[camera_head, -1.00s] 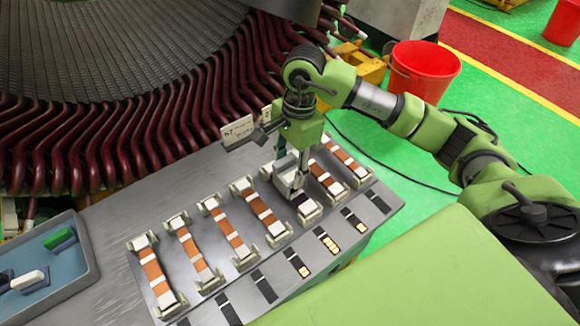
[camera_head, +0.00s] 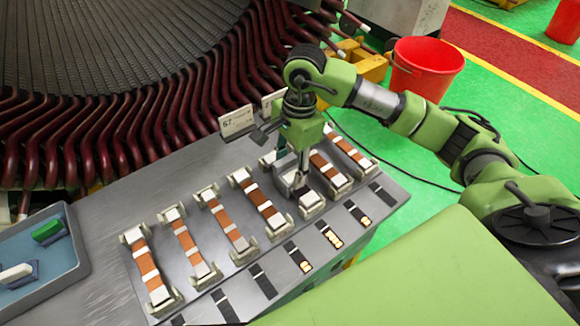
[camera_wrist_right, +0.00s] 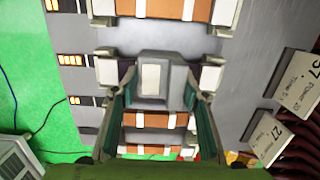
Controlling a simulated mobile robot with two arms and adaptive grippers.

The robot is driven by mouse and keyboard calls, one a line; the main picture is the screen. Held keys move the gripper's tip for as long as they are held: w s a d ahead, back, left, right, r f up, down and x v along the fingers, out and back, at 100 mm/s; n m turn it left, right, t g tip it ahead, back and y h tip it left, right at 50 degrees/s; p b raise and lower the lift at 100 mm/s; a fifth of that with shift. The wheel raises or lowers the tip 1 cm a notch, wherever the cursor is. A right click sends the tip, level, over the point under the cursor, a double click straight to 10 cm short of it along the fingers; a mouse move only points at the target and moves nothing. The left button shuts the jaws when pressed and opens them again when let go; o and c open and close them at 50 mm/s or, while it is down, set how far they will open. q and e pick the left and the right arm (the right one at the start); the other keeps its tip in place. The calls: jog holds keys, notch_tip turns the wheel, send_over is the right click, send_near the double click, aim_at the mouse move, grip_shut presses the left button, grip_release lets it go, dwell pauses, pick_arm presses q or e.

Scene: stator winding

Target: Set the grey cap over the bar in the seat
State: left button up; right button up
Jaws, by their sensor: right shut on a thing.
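The grey cap (camera_wrist_right: 155,80) is a blocky piece with a pale rectangle on top, held between the fingers of my right gripper (camera_wrist_right: 157,108). In the wrist view it lines up between the two pale end blocks of a seat (camera_wrist_right: 211,76), over the bar's place. It hides the bar's middle there, and I cannot tell whether it touches. In the head view the cap (camera_head: 286,181) shows partly behind my right gripper (camera_head: 292,178), above the row whose near end block (camera_head: 311,203) is visible. My left gripper is not in view.
Copper-coloured bars (camera_head: 188,247) with white bands lie in neighbouring seats on both sides. White label cards (camera_head: 237,121) stand behind, near the dark red stator coils (camera_head: 110,145). A blue-grey tray (camera_head: 83,262) holds a green and a white piece. A red bucket (camera_head: 425,68) stands beyond.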

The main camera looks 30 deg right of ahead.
aim_at(295, 170)
jog(key=o, duration=1.2)
jog(key=shift+o, duration=0.2)
notch_tip(295, 170, up, 12)
jog(key=d, duration=0.1)
jog(key=shift+d, duration=0.2)
jog(key=shift+w, duration=0.1)
